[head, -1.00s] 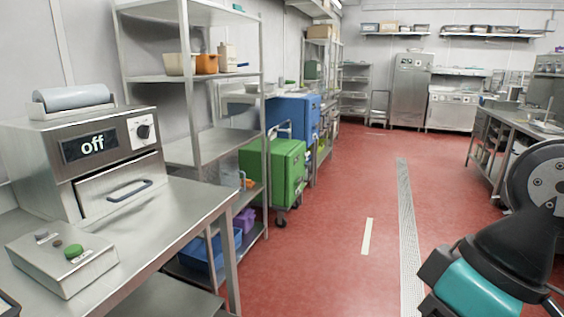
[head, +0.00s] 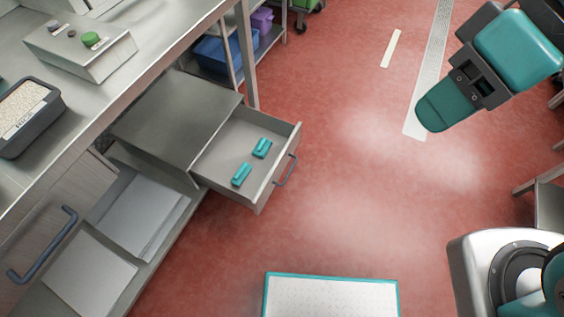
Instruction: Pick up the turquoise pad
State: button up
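Two small turquoise pieces lie in the open drawer (head: 222,157) under the workbench. One turquoise piece (head: 262,148) is nearer the drawer front, and the other turquoise piece (head: 241,174) is nearer the camera. Both look like short blocks, and I cannot tell which one is the pad. The end of my arm, with my gripper (head: 447,104), is at the upper right above the red floor, well apart from the drawer. Its fingers cannot be made out clearly, and I see nothing held in it.
The drawer juts over the floor with its dark handle (head: 285,171). On the steel bench stand a control box (head: 80,52) with a green button and a dark tub (head: 50,128) of pale grains. A blue crate (head: 215,56) sits on a shelf behind. The floor between drawer and arm is clear.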

aim_at(262, 149)
jog(key=z, duration=0.25)
jog(key=k, duration=0.35)
jog(key=z, duration=0.65)
jog(key=i, duration=1.45)
jog(key=u, duration=1.6)
jog(key=i, duration=0.85)
jog(key=u, duration=0.95)
